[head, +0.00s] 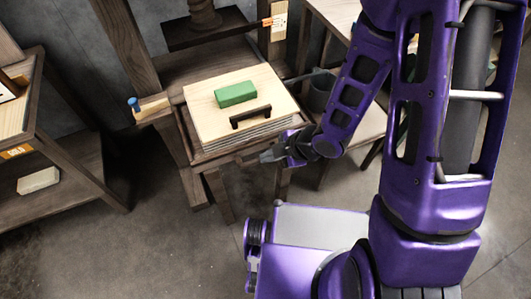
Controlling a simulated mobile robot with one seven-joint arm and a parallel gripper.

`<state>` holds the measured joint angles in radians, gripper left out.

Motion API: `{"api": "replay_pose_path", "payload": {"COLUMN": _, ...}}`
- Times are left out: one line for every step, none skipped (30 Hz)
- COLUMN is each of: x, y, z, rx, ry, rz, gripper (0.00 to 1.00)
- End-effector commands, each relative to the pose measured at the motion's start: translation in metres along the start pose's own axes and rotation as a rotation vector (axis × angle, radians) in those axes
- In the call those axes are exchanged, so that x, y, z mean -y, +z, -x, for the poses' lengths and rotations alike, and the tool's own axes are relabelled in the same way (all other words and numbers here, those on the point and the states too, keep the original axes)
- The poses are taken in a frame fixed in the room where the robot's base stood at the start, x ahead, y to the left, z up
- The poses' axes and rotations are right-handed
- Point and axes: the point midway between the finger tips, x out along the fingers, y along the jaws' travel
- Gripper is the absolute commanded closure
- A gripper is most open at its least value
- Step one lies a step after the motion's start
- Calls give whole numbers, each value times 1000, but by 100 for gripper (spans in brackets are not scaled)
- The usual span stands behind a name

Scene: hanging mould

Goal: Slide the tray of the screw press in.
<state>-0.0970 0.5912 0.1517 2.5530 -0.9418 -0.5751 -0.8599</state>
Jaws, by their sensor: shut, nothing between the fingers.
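The screw press stands at the upper middle in the head view, with a dark wooden frame and a dark plate (210,28) under its thick screw (204,12). Its dark wooden tray (213,157) sits in front of the plate, sticking out toward me. On the tray lies a stack topped by a pale board (202,97) with a black handle (250,117) and a green block (236,94). My gripper (265,157) is shut and empty, at the tray's front right corner. I cannot tell whether it touches the tray.
A wooden shelf stand (70,165) with a pale block (38,181) is at left. A small ledge with a blue-topped peg (134,104) juts out left of the tray. A dark pot (320,90) and a pale table (338,20) are at right. The floor in front is open.

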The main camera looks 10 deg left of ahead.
Motion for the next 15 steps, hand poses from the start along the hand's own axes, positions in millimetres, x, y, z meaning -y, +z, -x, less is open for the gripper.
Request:
{"api": "replay_pose_path", "payload": {"x": 2, "y": 3, "z": -11, "rx": 0, "ry": 3, "rz": 4, "gripper": 100}}
{"api": "replay_pose_path", "payload": {"x": 2, "y": 3, "z": -14, "rx": 0, "ry": 3, "rz": 3, "gripper": 100}}
{"api": "replay_pose_path", "payload": {"x": 2, "y": 3, "z": -18, "rx": 1, "ry": 2, "rz": 4, "gripper": 100}}
{"api": "replay_pose_path", "payload": {"x": 2, "y": 2, "z": -24, "rx": -1, "ry": -2, "rz": 3, "gripper": 100}}
{"api": "replay_pose_path", "payload": {"x": 3, "y": 2, "z": -31, "rx": -1, "ry": -3, "rz": 1, "gripper": 100}}
{"api": "replay_pose_path", "payload": {"x": 2, "y": 1, "z": -40, "rx": -1, "ry": -3, "rz": 1, "gripper": 100}}
{"api": "replay_pose_path", "payload": {"x": 3, "y": 1, "z": -47, "rx": -1, "ry": -4, "rz": 2, "gripper": 100}}
{"api": "replay_pose_path", "payload": {"x": 2, "y": 1, "z": -53, "rx": -1, "ry": -3, "rz": 1, "gripper": 100}}
{"api": "replay_pose_path", "payload": {"x": 2, "y": 1, "z": -62, "rx": -1, "ry": -3, "rz": 1, "gripper": 100}}
{"api": "replay_pose_path", "payload": {"x": 2, "y": 1, "z": -68, "rx": -1, "ry": -3, "rz": 1, "gripper": 100}}
{"api": "replay_pose_path", "payload": {"x": 2, "y": 1, "z": -74, "rx": 0, "ry": -3, "rz": 2, "gripper": 100}}
{"api": "replay_pose_path", "payload": {"x": 2, "y": 1, "z": -82, "rx": 0, "ry": -3, "rz": 1, "gripper": 100}}
{"api": "replay_pose_path", "payload": {"x": 2, "y": 1, "z": -88, "rx": 1, "ry": -3, "rz": 1, "gripper": 100}}
{"api": "replay_pose_path", "payload": {"x": 2, "y": 2, "z": -93, "rx": 2, "ry": -2, "rz": 0, "gripper": 100}}
{"api": "replay_pose_path", "payload": {"x": -11, "y": 0, "z": -91, "rx": 2, "ry": 4, "rz": 1, "gripper": 100}}
